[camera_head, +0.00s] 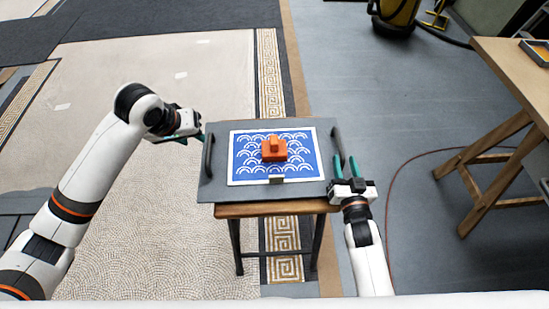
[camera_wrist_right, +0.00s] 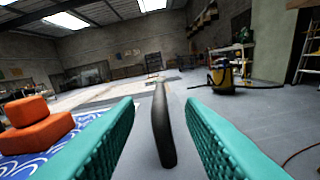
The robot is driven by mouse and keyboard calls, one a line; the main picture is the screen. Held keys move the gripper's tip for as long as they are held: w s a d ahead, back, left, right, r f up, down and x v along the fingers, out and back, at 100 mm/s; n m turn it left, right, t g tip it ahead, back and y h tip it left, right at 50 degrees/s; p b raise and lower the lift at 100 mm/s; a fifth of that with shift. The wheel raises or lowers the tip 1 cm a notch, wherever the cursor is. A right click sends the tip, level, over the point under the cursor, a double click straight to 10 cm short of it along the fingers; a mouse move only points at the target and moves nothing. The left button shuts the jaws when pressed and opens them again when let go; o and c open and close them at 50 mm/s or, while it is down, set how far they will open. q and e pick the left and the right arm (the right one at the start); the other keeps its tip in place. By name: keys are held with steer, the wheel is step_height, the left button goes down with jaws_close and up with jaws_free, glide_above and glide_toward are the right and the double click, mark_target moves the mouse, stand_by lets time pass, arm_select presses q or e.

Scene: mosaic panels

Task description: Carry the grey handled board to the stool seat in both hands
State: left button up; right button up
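The grey handled board (camera_head: 215,195) lies flat over the stool (camera_head: 275,210), whose wooden front edge and dark legs show below it. Its left black handle (camera_head: 208,155) and right black handle (camera_head: 336,142) stand up along its sides. My left gripper (camera_head: 185,137) is up and to the left of the left handle, apart from it; its finger gap is hard to see. My right gripper (camera_head: 346,158) is at the right handle. In the right wrist view its teal fingers are open, with the right handle (camera_wrist_right: 162,125) between them, and a gap shows on both sides.
On the board lie a blue and white patterned panel (camera_head: 245,165) and stacked orange blocks (camera_head: 274,150). A wooden worktable (camera_head: 510,75) stands at right, with a red cable (camera_head: 392,200) on the floor. A yellow vacuum (camera_head: 398,15) is at the back.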

steer(key=s, duration=0.5)
steer(key=shift+s+d, duration=0.1)
steer(key=shift+s, duration=0.2)
